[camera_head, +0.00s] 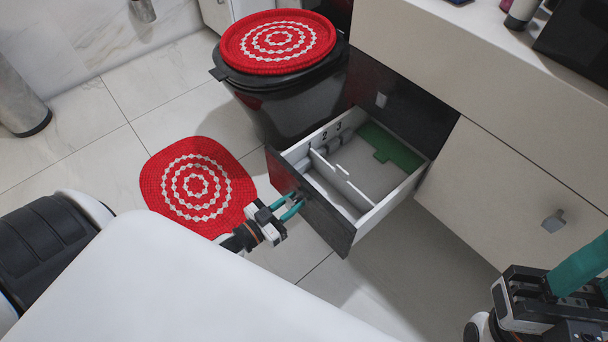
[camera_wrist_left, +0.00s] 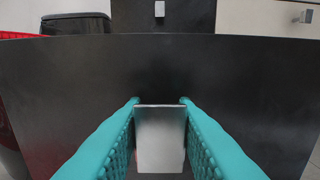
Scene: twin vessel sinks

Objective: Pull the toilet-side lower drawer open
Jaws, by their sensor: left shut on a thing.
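The toilet-side lower drawer (camera_head: 330,205) stands pulled out from the cabinet, with its dark front near the toilet (camera_head: 290,105). Its inside shows white walls, a divider and a green piece at the back. My left gripper (camera_head: 289,206) is at the outer face of the drawer front. In the left wrist view its teal fingers (camera_wrist_left: 159,104) are shut on the silver handle (camera_wrist_left: 160,140), one finger on each side. The dark drawer front (camera_wrist_left: 240,80) fills most of that view. My right gripper (camera_head: 580,268) is at the lower right, partly cut off by the frame, away from the drawer.
A dark upper drawer front with a small handle (camera_head: 381,100) is above the open drawer. A pale drawer front with a handle (camera_head: 554,219) is to the right. A red round mat (camera_head: 165,190) lies on the tiled floor. A metal bin (camera_head: 20,100) stands far left.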

